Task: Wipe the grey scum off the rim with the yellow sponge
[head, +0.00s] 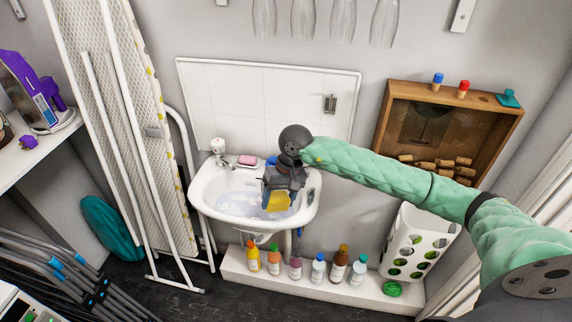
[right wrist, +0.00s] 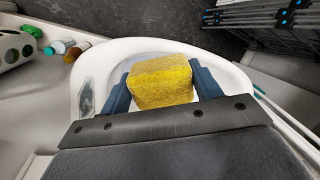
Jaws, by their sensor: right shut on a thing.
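The yellow sponge (head: 277,201) is held between the dark fingers of my right gripper (head: 276,198), over the right part of the white washbasin (head: 205,205). In the right wrist view the sponge (right wrist: 162,82) sits squeezed between the two fingers, above the bowl and inside the rim (right wrist: 125,48). A grey scum patch (right wrist: 86,98) lies on the rim to the left of the sponge in that view, apart from it. My left gripper is not in view.
A pink soap bar (head: 247,160) and a white tap (head: 219,150) are at the basin's back. Several bottles (head: 317,270) stand on the ledge below. A wooden box frame (head: 384,125) hangs at right, and an ironing board (head: 140,120) leans at left.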

